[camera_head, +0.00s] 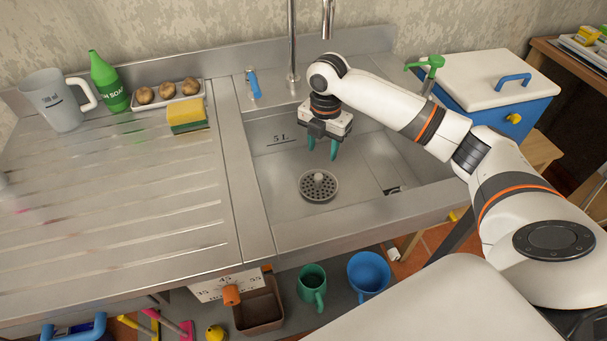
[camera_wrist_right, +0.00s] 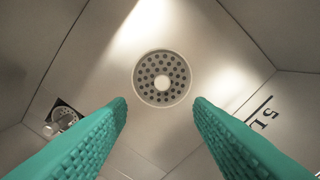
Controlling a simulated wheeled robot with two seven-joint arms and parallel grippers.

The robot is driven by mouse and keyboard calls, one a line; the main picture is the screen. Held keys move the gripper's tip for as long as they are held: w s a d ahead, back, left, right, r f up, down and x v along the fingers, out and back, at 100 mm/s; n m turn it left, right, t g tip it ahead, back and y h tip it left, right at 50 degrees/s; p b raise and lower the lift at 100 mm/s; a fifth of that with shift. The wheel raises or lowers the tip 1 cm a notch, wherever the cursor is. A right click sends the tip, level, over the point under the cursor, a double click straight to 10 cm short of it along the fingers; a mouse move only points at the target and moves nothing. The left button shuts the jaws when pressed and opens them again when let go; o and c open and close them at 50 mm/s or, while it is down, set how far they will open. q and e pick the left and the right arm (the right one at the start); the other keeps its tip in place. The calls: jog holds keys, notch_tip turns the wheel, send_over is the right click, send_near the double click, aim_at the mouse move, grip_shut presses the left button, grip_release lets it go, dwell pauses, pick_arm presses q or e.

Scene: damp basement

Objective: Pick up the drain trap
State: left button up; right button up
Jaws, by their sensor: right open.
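The drain trap (camera_head: 319,186) is a round, perforated grey disc with a small knob in its middle. It lies on the floor of the metal sink basin. In the right wrist view the drain trap (camera_wrist_right: 162,78) shows from above, ahead of and between the two fingers. My right gripper (camera_head: 322,149) points down inside the sink, above the drain trap and apart from it. Its green fingers are open and empty, as the right wrist view also shows (camera_wrist_right: 160,112). My left gripper is not in view.
The sink's front rim (camera_head: 350,229) and the tap (camera_head: 292,45) bound the basin. The drainboard (camera_head: 120,200) on the left carries a jug (camera_head: 55,100), a green soap bottle (camera_head: 108,82), a sponge (camera_head: 187,115) and a tray of round brown items. A blue box (camera_head: 500,85) stands right.

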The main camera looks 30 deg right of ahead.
send_over(319, 176)
jog(key=f, duration=0.5)
jog(key=shift+s+d+f, duration=0.2)
jog(key=shift+s, duration=0.15)
jog(key=shift+w+f, duration=0.1)
jog(key=shift+f, duration=0.25)
jog(key=shift+w+f, duration=0.1)
jog(key=shift+f, duration=0.55)
jog(key=f, duration=0.4)
jog(key=shift+w+a+f, duration=0.1)
jog(key=shift+w+a, duration=0.05)
jog(key=shift+w, duration=0.05)
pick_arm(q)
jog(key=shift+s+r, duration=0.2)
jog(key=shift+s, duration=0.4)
pick_arm(e)
jog(key=shift+c, duration=0.2)
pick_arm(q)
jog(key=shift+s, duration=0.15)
pick_arm(e)
grip_shut()
